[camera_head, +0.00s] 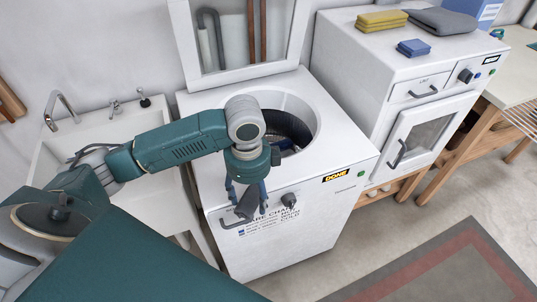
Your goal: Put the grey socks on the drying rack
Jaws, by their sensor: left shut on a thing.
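My left gripper (247,198) hangs fingers down in front of the open top washing machine (335,165). Its fingers are shut on a small dark grey cloth piece, which looks like a grey sock (243,209). The sock hangs close to the washer's front panel; I cannot tell whether it touches. The washer's lid is up and its drum (291,122) is partly hidden by my arm. A bit of bluish cloth may lie inside it. A wire rack (518,118) shows at the right edge; I cannot tell whether it is the drying rack. My right gripper is not in view.
A white sink (100,137) stands left of the washer. The dryer (370,65) at right carries yellow cloths (381,20), a blue cloth (413,48), a folded grey cloth (443,21) and a blue box (474,11). A grey rug (440,275) lies on clear floor.

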